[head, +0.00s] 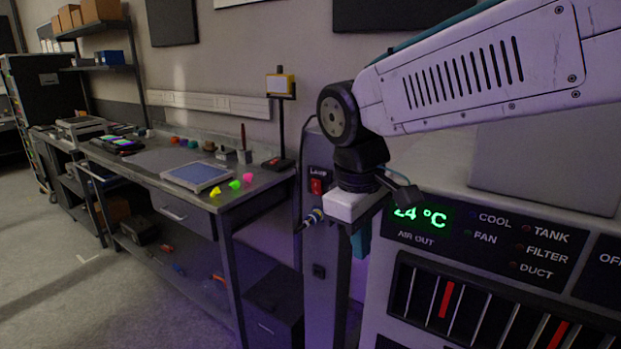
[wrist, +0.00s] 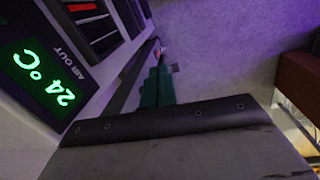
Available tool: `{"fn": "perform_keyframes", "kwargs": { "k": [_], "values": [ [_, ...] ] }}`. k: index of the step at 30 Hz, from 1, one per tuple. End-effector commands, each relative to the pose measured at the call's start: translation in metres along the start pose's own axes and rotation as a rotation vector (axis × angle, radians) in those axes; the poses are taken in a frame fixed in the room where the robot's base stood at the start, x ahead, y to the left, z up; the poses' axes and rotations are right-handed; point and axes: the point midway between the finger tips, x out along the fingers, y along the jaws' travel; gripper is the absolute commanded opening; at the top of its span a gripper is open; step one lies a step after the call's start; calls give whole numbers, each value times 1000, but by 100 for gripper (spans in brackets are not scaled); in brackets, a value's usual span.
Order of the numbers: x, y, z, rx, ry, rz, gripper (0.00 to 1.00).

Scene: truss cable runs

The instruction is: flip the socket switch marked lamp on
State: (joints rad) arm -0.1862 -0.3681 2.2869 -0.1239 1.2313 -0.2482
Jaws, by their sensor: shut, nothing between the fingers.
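The red switch (head: 317,186) sits under a white LAMP label (head: 318,172) on the upper part of a grey socket post (head: 322,290). I cannot tell which way the switch is tipped. My gripper (head: 361,246) points down, to the right of and lower than the switch in the head view, apart from it. Its teal fingers are shut and empty; they also show in the wrist view (wrist: 157,84). The switch is not visible in the wrist view.
A plug with a cable (head: 312,217) sticks out below the switch. A cabinet panel with a green 24 °C display (head: 420,217) stands close on the right; the display also shows in the wrist view (wrist: 45,78). A workbench (head: 150,182) stands at left.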

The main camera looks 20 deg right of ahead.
Motion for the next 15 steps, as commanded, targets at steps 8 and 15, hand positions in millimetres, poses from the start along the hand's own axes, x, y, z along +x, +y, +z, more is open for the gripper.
{"fn": "perform_keyframes", "kwargs": {
  "k": [8,15],
  "values": [
    [-27,23,-121,-671,-50,141,0],
    [-57,43,-200,-1257,-123,275,0]
  ]
}}
